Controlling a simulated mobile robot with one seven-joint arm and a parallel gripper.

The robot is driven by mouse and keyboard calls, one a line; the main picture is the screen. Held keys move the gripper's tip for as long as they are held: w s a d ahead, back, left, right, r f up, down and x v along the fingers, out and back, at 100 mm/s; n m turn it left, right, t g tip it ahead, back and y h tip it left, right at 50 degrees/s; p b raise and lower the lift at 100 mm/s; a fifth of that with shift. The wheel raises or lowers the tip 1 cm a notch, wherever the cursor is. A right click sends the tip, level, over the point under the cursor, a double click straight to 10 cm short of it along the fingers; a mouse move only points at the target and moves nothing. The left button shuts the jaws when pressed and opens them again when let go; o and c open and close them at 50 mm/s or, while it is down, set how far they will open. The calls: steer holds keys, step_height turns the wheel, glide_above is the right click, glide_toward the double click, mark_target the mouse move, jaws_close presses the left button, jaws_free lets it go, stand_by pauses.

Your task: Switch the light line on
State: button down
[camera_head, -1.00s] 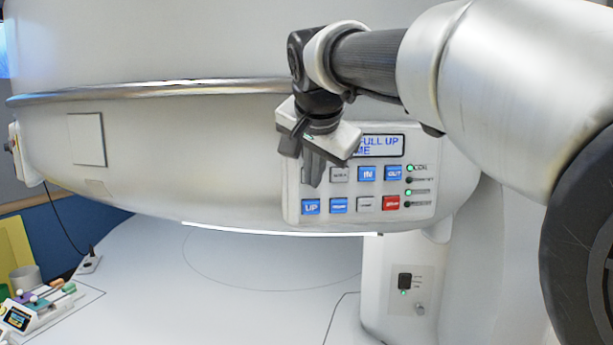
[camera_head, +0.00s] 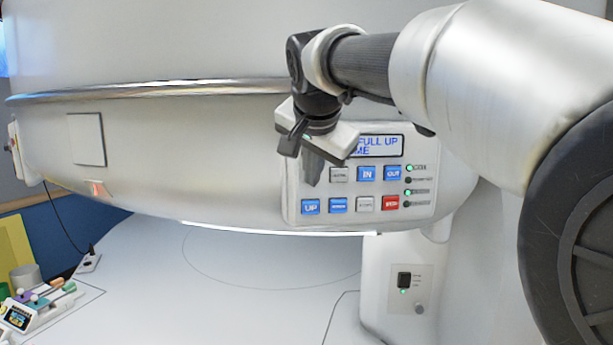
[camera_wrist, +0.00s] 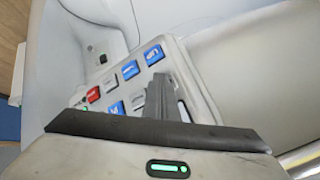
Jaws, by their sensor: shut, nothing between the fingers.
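The control panel (camera_head: 437,150) is on the lower rim of the magnet in the head view. It has a display reading "FULL UP", blue, grey and red buttons, and small lamps at right, some lit green. My gripper (camera_head: 312,178) is shut and empty, with its fingers pointing down over the panel's upper left, hiding the button there. In the wrist view the shut fingers (camera_wrist: 162,90) lie over the panel (camera_wrist: 196,75); I cannot tell whether they touch a button. A small plate (camera_head: 97,188) on the magnet's left has a reddish glow.
A bright white strip (camera_head: 270,232) runs along the magnet's lower edge above the white table (camera_head: 240,300). A white pillar (camera_head: 378,270) with a black switch (camera_head: 404,280) stands below the panel. A small console (camera_head: 35,308) is at lower left.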

stand_by(0.4)
steer(key=shift+s+d+b, duration=0.15)
steer(key=shift+s+b, duration=0.35)
steer(key=shift+s, duration=0.35)
steer(key=shift+f, duration=0.1)
steer(key=shift+s+d+b, duration=0.15)
steer(key=shift+s+b, duration=0.45)
steer(key=shift+s, duration=0.65)
steer(key=shift+s+d+b, duration=0.15)
steer(key=shift+s+b, duration=0.4)
steer(key=shift+s, duration=0.65)
